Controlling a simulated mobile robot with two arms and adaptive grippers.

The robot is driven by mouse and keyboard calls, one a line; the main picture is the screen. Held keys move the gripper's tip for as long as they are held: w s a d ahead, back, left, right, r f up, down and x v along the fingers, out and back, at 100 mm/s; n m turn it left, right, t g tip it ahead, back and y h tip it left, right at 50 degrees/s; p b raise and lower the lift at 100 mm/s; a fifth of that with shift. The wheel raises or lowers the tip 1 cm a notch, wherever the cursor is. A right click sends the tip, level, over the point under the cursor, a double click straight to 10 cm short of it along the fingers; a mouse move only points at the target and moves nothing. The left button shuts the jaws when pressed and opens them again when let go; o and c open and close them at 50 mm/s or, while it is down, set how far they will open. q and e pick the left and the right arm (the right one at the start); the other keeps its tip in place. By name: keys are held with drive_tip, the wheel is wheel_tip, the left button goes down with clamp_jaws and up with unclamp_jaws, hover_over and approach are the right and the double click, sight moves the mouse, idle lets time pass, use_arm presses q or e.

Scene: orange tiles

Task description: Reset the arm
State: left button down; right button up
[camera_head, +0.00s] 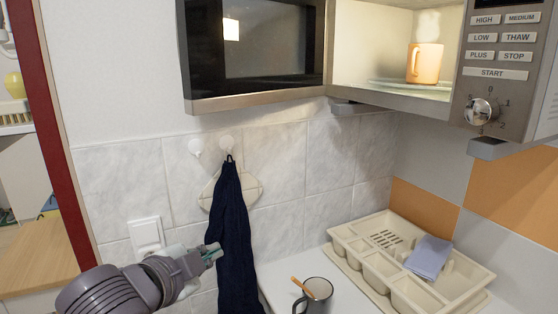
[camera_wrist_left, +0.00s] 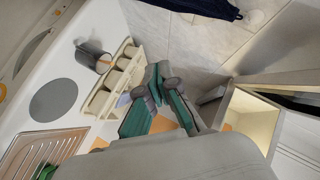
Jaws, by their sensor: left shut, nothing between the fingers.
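My left gripper (camera_head: 212,254) is at the lower left of the head view, in front of the wall tiles and beside the hanging dark blue towel. It is shut and empty. In the left wrist view its teal-padded fingers (camera_wrist_left: 160,105) show in the middle. In the head view, I cannot tell whether its tip touches the towel (camera_head: 233,240). My left arm (camera_head: 110,290) comes in from the lower left. My right gripper is in neither view.
A microwave (camera_head: 510,60) hangs upper right, its door (camera_head: 255,50) open to the left. An orange mug (camera_head: 424,63) stands inside, with steam. Below are a cream rack (camera_head: 375,268) with a bluish cloth (camera_head: 429,257) and a dark mug (camera_head: 315,292). A sink (camera_wrist_left: 35,155) shows.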

use_arm(q)
drive_tip(key=s+a+f+n+g+y, duration=0.1)
drive_tip(key=s+f+n+g, duration=0.15)
drive_tip(key=f, duration=0.45)
drive_tip(key=s+a+f+n+g, duration=0.1)
drive_tip(key=s+f+n, duration=0.25)
drive_tip(key=f, duration=0.45)
drive_tip(key=s+a+f+n+g+y, duration=0.1)
drive_tip(key=s+a+f+n, duration=0.1)
drive_tip(key=s+f, duration=0.35)
drive_tip(key=s+a+f+n+g+y, duration=0.1)
drive_tip(key=s+a+f+n+g, duration=0.15)
drive_tip(key=s+f, duration=0.45)
drive_tip(key=s+a+f+n+g+y, duration=0.1)
drive_tip(key=s+a+f+n+g, duration=0.15)
drive_tip(key=s+f, duration=0.5)
wheel_tip(320, 180, down, 26)
drive_tip(key=s+g, duration=0.1)
drive_tip(key=s+a+f+g, duration=0.1)
drive_tip(key=s+a+f, duration=0.1)
drive_tip(key=s+f, duration=1.3)
drive_tip(key=shift+s+f+m, duration=0.35)
drive_tip(key=shift+s+m, duration=0.05)
drive_tip(key=shift+s, duration=0.35)
drive_tip(key=shift+g, duration=0.25)
